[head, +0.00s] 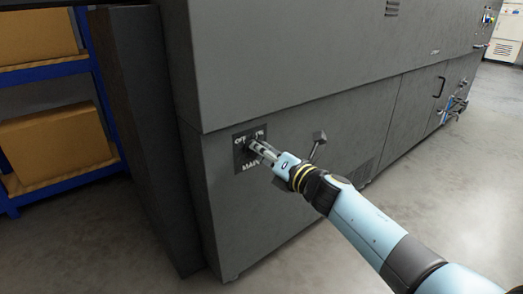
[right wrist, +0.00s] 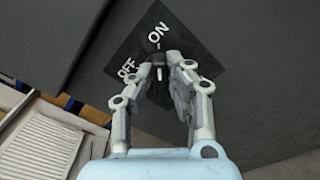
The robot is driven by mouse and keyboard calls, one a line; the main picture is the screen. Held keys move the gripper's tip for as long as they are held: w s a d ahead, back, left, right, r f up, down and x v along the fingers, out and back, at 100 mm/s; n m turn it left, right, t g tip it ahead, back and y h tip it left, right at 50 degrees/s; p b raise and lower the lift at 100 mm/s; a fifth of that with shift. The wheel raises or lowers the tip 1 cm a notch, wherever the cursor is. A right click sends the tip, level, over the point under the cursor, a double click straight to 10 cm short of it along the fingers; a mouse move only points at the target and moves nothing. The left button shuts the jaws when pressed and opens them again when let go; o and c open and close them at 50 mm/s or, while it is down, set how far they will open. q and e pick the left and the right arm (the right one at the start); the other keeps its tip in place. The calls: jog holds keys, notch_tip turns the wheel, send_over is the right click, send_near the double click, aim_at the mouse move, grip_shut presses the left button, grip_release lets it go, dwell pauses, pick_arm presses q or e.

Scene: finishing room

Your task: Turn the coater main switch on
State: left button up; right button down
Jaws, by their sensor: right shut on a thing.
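The main switch is a dark knob on a black square plate (head: 239,158) on the grey coater's side, marked OFF at upper left, ON at upper right and MAIN below. My right gripper (head: 257,148) reaches it from the lower right and is shut on the knob. In the right wrist view the knob (right wrist: 158,73) shows between the two fingers of my right gripper (right wrist: 161,62). Its white mark lies upright in that view and points toward the ON label (right wrist: 158,33); OFF is to the left. The fingers hide part of the knob and plate. My left gripper is not in view.
The coater (head: 290,60) fills the middle of the head view. A grey lever-like handle (head: 318,140) sticks out to the right of the switch. A blue rack with cardboard boxes (head: 62,148) stands at the left. The concrete floor (head: 450,195) at the right is open.

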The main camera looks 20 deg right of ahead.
jog(key=c, duration=1.3)
grip_release()
jog(key=shift+s, duration=0.15)
jog(key=v, duration=1.1)
jog(key=shift+s+d, duration=0.15)
jog(key=shift+s, duration=0.25)
